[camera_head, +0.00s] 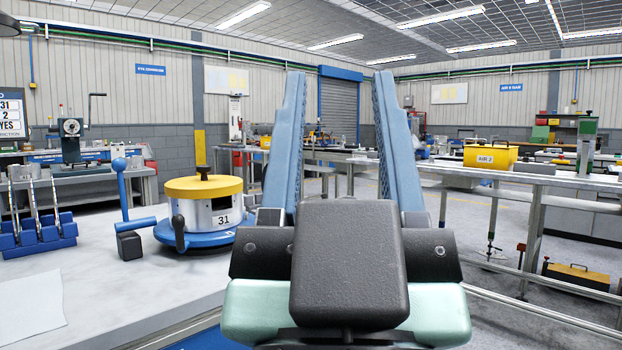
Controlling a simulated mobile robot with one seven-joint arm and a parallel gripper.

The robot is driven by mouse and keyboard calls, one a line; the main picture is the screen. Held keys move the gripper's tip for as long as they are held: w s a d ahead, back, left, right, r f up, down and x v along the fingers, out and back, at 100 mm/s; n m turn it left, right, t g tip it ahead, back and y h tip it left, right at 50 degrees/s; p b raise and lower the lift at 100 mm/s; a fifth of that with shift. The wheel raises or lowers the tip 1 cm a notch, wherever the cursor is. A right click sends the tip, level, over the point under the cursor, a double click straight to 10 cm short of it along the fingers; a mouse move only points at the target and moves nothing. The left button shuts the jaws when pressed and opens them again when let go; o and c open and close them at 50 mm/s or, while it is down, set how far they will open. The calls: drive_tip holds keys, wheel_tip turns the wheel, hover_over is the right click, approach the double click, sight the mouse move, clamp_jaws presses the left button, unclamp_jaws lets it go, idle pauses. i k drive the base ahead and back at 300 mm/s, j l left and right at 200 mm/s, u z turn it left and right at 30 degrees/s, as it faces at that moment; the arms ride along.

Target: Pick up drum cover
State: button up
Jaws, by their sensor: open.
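A yellow round lid with a black knob, which looks like the drum cover (203,188), sits on top of a silver drum (205,213). The drum carries a white label reading 31 and has a blue base with a black handle on its front. It stands on the light workbench left of centre. My gripper (339,88) is in the middle of the view, its two long blue fingers pointing up and away, wide apart with nothing between them. The gripper is to the right of the drum and apart from the cover. The left finger stands close beside the drum's right edge in the picture.
A blue lever with a ball top (122,188) stands just left of the drum. A blue rack (38,235) with metal rods is further left. A white sheet (28,305) lies at the bench's front left. A yellow drum-shaped case (490,157) sits on a right-hand bench.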

sight(204, 185)
drive_tip(key=z, duration=0.5)
drive_tip(key=j+z, duration=0.1)
drive_tip(key=z, duration=0.9)
drive_tip(key=j+z, duration=0.15)
drive_tip(key=z, duration=0.85)
drive_tip(key=j+z, duration=0.1)
drive_tip(key=z, duration=0.9)
drive_tip(key=k+j+z, duration=0.1)
drive_tip(key=z, duration=0.35)
drive_tip(key=k+j+z, duration=0.1)
drive_tip(key=z, duration=0.3)
drive_tip(key=k+z, duration=0.15)
drive_tip(key=z, duration=0.3)
drive_tip(key=k+u, duration=0.3)
drive_tip(key=k+j+u, duration=0.1)
drive_tip(key=u, duration=0.65)
drive_tip(key=j+u, duration=0.1)
drive_tip(key=u, duration=0.9)
drive_tip(key=j+u, duration=0.15)
drive_tip(key=u, duration=0.85)
drive_tip(key=j+u, duration=0.15)
drive_tip(key=u, duration=0.85)
drive_tip(key=j+u, duration=0.55)
drive_tip(key=j, duration=0.2)
